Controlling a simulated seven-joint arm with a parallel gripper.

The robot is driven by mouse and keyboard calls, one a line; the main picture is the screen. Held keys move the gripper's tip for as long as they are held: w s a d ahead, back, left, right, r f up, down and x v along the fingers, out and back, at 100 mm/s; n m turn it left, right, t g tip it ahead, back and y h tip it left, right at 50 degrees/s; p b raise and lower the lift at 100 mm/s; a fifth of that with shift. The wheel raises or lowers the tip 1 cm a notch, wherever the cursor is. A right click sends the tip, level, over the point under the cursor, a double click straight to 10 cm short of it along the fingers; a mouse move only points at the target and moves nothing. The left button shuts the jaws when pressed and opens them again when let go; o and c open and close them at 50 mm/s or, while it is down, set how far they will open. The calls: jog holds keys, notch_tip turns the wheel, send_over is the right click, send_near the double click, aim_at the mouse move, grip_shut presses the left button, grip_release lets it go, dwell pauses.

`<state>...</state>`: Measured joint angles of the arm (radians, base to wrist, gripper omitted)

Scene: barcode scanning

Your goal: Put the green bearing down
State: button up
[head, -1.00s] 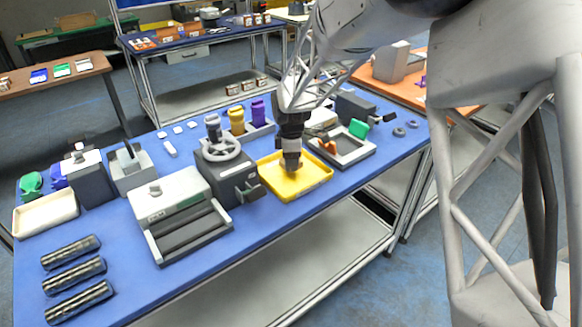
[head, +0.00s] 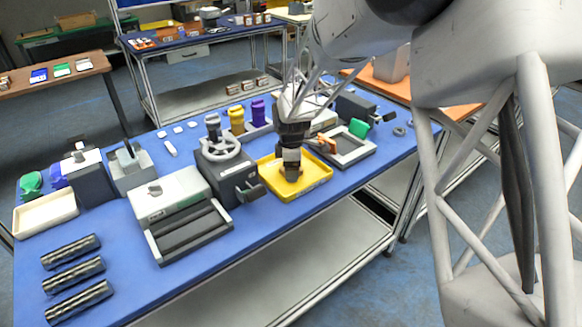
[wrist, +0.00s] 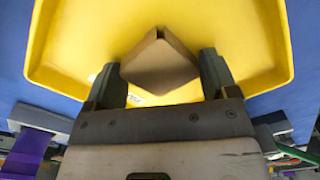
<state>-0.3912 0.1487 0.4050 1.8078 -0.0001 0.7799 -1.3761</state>
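My gripper (head: 291,168) is low over the yellow tray (head: 318,180) on the blue table. In the wrist view a brown, box-like piece (wrist: 160,65) sits between my two fingers (wrist: 162,80), which appear to touch it on both sides. Whether it rests on the tray floor is hard to tell. The yellow tray (wrist: 60,50) fills most of that view. No green piece shows in my fingers. A green part (head: 358,128) stands at the grey frame right of the tray, and another green part (head: 31,183) stands at the table's far left.
A grey press with a handwheel (head: 222,165) stands just left of the tray. A grey machine with a roller bed (head: 180,210) is further left. An open grey frame (head: 350,158) lies right, with a small orange piece (head: 327,145). Yellow and purple parts (head: 257,112) stand behind.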

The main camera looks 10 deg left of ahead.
jog(key=shift+r, duration=0.15)
notch_tip(320, 180, up, 12)
dwell(0.9)
dwell(0.8)
jog(key=s+d+r+m+t, duration=0.1)
jog(key=s+d+r+m, duration=0.4)
jog(key=s+d, duration=0.35)
jog(key=s+d+r+m, duration=0.45)
jog(key=s+d, duration=0.25)
jog(key=d, duration=0.2)
jog(key=s+d+m, duration=0.5)
jog(key=s, duration=0.7)
jog(key=s+d+f+m+t, duration=0.1)
jog(key=s+d+m, duration=0.5)
jog(key=s, duration=0.5)
jog(key=shift+s+t, duration=0.3)
jog(key=shift+s, duration=0.05)
